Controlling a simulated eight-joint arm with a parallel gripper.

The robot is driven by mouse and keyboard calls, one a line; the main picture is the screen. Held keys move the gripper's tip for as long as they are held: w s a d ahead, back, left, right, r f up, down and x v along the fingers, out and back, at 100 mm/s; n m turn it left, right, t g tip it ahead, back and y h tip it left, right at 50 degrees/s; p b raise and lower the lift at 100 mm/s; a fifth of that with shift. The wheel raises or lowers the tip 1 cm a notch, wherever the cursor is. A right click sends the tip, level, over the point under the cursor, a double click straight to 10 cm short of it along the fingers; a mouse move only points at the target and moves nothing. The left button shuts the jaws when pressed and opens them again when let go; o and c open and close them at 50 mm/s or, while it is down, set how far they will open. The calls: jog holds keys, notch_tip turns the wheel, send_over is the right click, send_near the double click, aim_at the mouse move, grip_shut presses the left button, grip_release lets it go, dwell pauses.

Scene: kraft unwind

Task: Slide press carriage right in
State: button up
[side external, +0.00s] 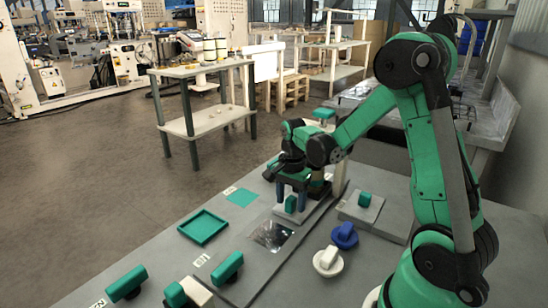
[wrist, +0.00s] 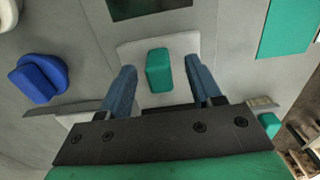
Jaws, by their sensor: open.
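A pale carriage plate (side external: 282,212) with an upright green block handle (side external: 290,204) sits on a grey track on the bench. In the wrist view, the plate (wrist: 126,50) and the green handle (wrist: 158,70) lie straight ahead. My gripper (wrist: 160,76) is open, its two blue fingers on either side of the handle, with a visible gap on each side. In the side view, my gripper (side external: 291,193) points down over the plate. Whether the fingertips touch the plate I cannot tell.
Another plate with a green knob (side external: 364,200) lies to the right. A blue knob (side external: 344,235) and a white knob (side external: 328,261) stand nearer. A dark glossy panel (side external: 271,235) lies in front of the carriage. A green tray (side external: 203,227) and green handles (side external: 228,267) are at left.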

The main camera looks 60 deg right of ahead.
jog(key=shift+f, duration=0.45)
grip_shut()
dwell(1.1)
